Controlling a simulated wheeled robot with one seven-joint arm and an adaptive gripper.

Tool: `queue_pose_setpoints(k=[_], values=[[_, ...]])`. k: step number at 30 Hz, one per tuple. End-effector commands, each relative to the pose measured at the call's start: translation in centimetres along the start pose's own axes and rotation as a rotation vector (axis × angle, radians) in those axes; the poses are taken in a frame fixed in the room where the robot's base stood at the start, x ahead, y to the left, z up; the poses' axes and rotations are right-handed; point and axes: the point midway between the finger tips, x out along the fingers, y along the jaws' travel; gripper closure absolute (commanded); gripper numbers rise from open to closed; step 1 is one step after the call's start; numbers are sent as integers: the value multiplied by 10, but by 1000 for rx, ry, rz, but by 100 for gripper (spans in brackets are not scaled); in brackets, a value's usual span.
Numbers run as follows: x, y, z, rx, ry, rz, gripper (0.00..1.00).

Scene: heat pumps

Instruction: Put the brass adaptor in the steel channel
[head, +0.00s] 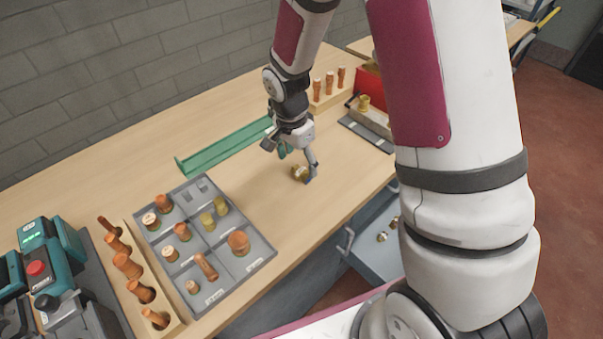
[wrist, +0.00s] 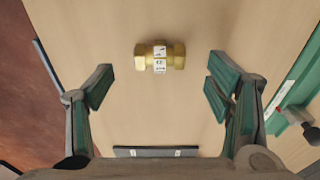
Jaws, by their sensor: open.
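A brass adaptor (head: 299,173) with white labels lies on its side on the bare wooden bench. In the wrist view the adaptor (wrist: 160,57) lies crosswise, ahead of and between my fingers. My gripper (head: 290,164) is open above the bench close to the adaptor; its green-padded fingers (wrist: 163,90) hold nothing. A grey metal channel-like holder (head: 375,121) stands at the bench's right side, with a brass piece (head: 363,103) at its far end. I cannot tell for sure that this is the steel channel.
A green channel-shaped rail (head: 225,149) lies behind my gripper. A grey compartment tray (head: 262,250) holds copper and brass fittings. Wooden racks (head: 175,323) of copper fittings stand left and at the back. A teal machine (head: 50,265) stands far left.

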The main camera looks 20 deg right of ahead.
Motion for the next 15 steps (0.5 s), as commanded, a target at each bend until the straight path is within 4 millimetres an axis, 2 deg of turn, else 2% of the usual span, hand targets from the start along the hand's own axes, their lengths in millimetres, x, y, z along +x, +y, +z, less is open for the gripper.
queue_pose_setpoints(k=[9, 15], values=[[39, 1, -3, -1, -1, 4, 27], [49, 0, -3, 0, 0, 1, 27]])
